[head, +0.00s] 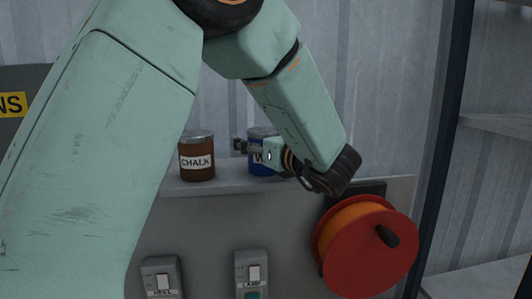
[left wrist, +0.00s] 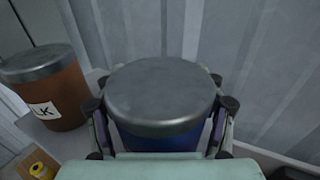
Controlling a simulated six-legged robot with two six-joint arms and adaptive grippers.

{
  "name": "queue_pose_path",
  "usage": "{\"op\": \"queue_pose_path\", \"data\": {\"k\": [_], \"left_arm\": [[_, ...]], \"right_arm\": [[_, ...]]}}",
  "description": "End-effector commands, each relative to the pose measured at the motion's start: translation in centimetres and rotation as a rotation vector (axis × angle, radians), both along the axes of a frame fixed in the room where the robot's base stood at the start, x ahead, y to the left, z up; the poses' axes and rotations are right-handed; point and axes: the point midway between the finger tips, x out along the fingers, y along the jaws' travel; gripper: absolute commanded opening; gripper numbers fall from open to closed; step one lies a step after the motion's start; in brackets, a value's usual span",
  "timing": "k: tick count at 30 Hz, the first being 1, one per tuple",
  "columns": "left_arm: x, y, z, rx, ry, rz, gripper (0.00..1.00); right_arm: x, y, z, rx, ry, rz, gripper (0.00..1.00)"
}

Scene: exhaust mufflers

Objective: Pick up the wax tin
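The wax tin (head: 262,136) is blue with a grey lid and stands upright on a grey shelf (head: 222,184). Its white label shows only a "W" in the head view, the rest being covered by my left gripper (head: 256,150). In the left wrist view the tin (left wrist: 160,92) is seen from above, with one finger of my left gripper (left wrist: 161,118) on each side of its body. The fingers are close to the sides; whether they touch or press on the tin cannot be told. My right gripper is not in view.
A brown chalk tin (head: 197,160) stands on the shelf to the left of the wax tin, also in the left wrist view (left wrist: 52,92). A ribbed metal wall is close behind. Below hang an orange-red reel (head: 370,250) and two switch boxes (head: 162,278).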

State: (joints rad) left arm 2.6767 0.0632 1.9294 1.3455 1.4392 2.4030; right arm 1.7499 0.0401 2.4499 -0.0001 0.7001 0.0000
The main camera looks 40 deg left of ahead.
Motion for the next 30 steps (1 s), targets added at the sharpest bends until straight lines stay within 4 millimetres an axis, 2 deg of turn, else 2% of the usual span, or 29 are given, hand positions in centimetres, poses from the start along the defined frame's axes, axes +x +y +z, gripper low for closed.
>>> {"op": "queue_pose_path", "data": {"k": [2,17,30], "left_arm": [[-0.01,-0.03,0.02,0.001,0.000,0.000,0.59],[0.00,-0.04,0.10,0.002,-0.001,0.000,0.17],[0.00,-0.04,0.12,0.002,-0.001,0.000,0.09]], "right_arm": [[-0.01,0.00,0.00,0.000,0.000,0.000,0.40],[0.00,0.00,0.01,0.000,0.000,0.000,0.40],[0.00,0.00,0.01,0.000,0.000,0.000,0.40]]}}
